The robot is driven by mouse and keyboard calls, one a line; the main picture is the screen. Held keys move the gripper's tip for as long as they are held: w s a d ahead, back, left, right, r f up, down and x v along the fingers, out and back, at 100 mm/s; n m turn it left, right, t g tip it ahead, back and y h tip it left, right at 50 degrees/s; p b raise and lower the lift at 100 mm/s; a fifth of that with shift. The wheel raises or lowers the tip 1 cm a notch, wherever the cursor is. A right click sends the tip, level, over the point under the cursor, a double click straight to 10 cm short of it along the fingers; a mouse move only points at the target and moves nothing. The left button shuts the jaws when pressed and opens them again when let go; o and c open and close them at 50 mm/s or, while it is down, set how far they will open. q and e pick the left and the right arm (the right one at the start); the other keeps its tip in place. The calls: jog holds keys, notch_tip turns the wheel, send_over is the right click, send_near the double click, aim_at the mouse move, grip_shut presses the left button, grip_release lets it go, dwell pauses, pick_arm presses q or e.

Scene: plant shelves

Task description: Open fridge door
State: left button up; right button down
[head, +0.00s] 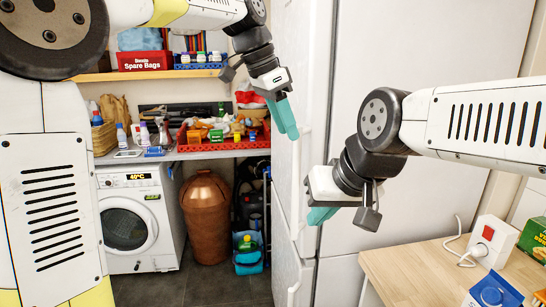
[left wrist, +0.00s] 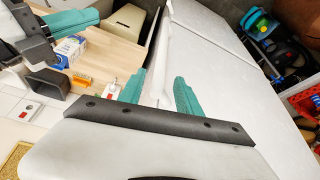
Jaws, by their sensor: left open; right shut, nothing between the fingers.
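The tall white fridge (head: 425,75) fills the middle of the head view. Its narrow door face (head: 308,85) is seen at a steep angle, and no open gap shows. The door face also shows in the left wrist view (left wrist: 205,50), with a seam across it. My left gripper (head: 287,130) is open in front of the upper door face, with its teal fingers pointing down. In the left wrist view, a white fridge edge runs between the left fingers (left wrist: 160,95); contact cannot be told. My right gripper (head: 322,215) is shut and empty by the fridge's near corner, lower down.
A wooden table (head: 405,272) with boxes and a white socket unit (head: 493,240) stands at the right. A washing machine (head: 140,220), a copper urn (head: 210,215) and loaded shelves stand behind at the left. Dark floor (head: 225,285) is free before the fridge.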

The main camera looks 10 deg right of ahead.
pick_arm(q)
jog(key=x, duration=0.7)
jog(key=shift+d+f, duration=0.2)
jog(key=shift+f, duration=0.15)
grip_shut()
dwell(1.1)
